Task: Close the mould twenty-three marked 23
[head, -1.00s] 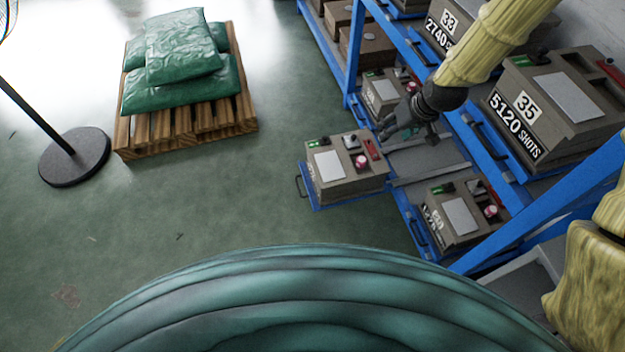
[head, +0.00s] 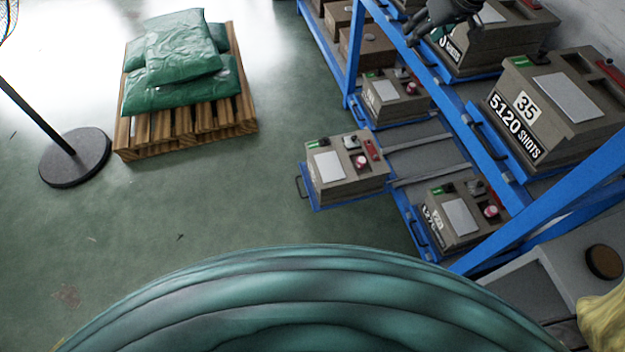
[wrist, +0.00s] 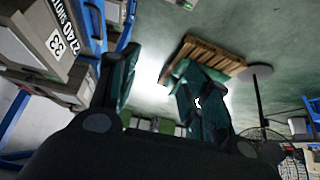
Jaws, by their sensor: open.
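A grey-brown mould (head: 345,170) sits on a pulled-out blue drawer that stands out from the rack into the aisle. It has a pale plate, a red lever and a red-and-white knob on top. Its front marking is too small and angled to read, and no 23 is legible anywhere, so I cannot tell which mould is twenty-three. My gripper (head: 440,20) is high at the top edge of the head view, in front of mould 33 and well apart from the pulled-out mould. In the wrist view my gripper (wrist: 160,92) has its dark green fingers spread and empty.
The blue rack (head: 352,60) holds more moulds, including one marked 35 (head: 525,108) and a lower one (head: 455,215). Mould 33 shows upside down in the wrist view (wrist: 50,45). A pallet (head: 185,130) with green sacks stands left. Floor between is clear.

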